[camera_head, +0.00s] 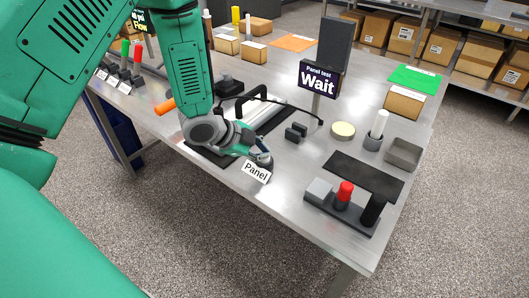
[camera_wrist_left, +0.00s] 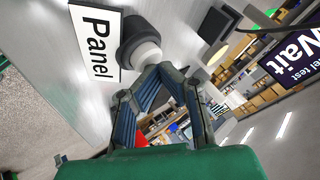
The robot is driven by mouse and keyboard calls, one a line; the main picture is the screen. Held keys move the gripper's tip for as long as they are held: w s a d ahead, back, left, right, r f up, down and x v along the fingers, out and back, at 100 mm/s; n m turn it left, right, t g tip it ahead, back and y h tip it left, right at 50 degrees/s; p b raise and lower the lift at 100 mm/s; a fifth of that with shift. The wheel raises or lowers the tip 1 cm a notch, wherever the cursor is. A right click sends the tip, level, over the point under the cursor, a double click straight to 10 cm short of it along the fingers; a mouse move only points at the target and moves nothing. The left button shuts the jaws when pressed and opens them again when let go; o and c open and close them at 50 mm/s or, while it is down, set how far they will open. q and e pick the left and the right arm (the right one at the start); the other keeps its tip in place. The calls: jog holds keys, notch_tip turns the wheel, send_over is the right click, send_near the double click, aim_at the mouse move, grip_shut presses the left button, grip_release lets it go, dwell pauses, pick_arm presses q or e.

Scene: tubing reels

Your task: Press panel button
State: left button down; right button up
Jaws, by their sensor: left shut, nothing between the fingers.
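The panel button shows in the left wrist view as a dark round housing (camera_wrist_left: 138,36) with a pale cap (camera_wrist_left: 146,55). A white "Panel" label (camera_wrist_left: 95,45) lies beside it; the label also shows in the head view (camera_head: 257,172) at the table's front edge. My left gripper (camera_head: 264,161) is shut and empty, pointing down just behind the label and hiding the button in the head view. In the left wrist view the closed fingertips (camera_wrist_left: 163,68) overlap the cap's edge; I cannot tell whether they touch it. My right gripper is not in view.
A "Panel test Wait" sign (camera_head: 319,79) stands on a post behind. A dark rack with a red-capped item (camera_head: 344,194), a black mat (camera_head: 361,176), a grey tray (camera_head: 403,154) and a pale yellow disc (camera_head: 343,130) are to the right. Bare table lies right of the label.

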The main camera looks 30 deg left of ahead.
pick_arm(q)
jog(key=shift+w+r+p, duration=0.1)
jog(key=shift+r+p, duration=1.95)
jog(key=shift+r, duration=0.75)
jog(key=shift+f, duration=0.1)
jog(key=shift+a, duration=0.1)
